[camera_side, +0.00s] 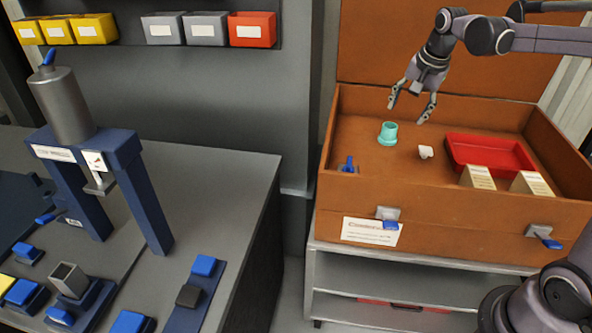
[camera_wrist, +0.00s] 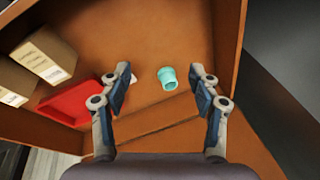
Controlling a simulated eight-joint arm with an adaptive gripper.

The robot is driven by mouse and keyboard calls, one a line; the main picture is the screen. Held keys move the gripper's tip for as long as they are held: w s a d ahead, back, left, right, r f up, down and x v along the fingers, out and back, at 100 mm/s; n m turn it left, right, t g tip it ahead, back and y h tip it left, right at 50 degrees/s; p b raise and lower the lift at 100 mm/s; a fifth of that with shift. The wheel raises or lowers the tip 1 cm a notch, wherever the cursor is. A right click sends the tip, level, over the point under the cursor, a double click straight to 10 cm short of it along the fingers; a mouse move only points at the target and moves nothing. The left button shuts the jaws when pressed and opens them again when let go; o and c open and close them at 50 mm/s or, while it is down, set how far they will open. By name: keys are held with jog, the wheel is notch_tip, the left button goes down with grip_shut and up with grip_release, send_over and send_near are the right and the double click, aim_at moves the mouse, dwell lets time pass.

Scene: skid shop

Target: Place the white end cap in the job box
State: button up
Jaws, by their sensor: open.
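The white end cap (camera_side: 426,152) lies on the floor of the brown job box (camera_side: 345,203), right of a teal flanged cup. In the wrist view a small white part of it (camera_wrist: 108,77) shows beside the left finger, which hides the rest. My gripper (camera_side: 408,110) is open and empty. It hangs above the inside of the box, higher than the cap and the cup. In the wrist view the teal cup shows between the spread fingers of my gripper (camera_wrist: 160,75), beyond the tips.
The teal cup (camera_side: 388,133) stands in the box. A red tray (camera_side: 490,152) and two cream cartons (camera_side: 478,177) are at its right. A small blue part (camera_side: 348,164) sits near the front left. The lid (camera_side: 370,45) stands open. A grey bench (camera_side: 215,180) with a press is at left.

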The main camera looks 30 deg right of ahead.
jog(key=s+a+f+n+t+y, duration=0.1)
jog(key=s+a+f+n+t, duration=0.2)
jog(key=s+a+n, duration=1)
notch_tip(320, 180, down, 2)
jog(key=s+a, duration=0.2)
jog(key=shift+a+f+n+t, duration=0.2)
jog(key=shift+a+n+t, duration=0.1)
jog(key=shift+t, duration=0.1)
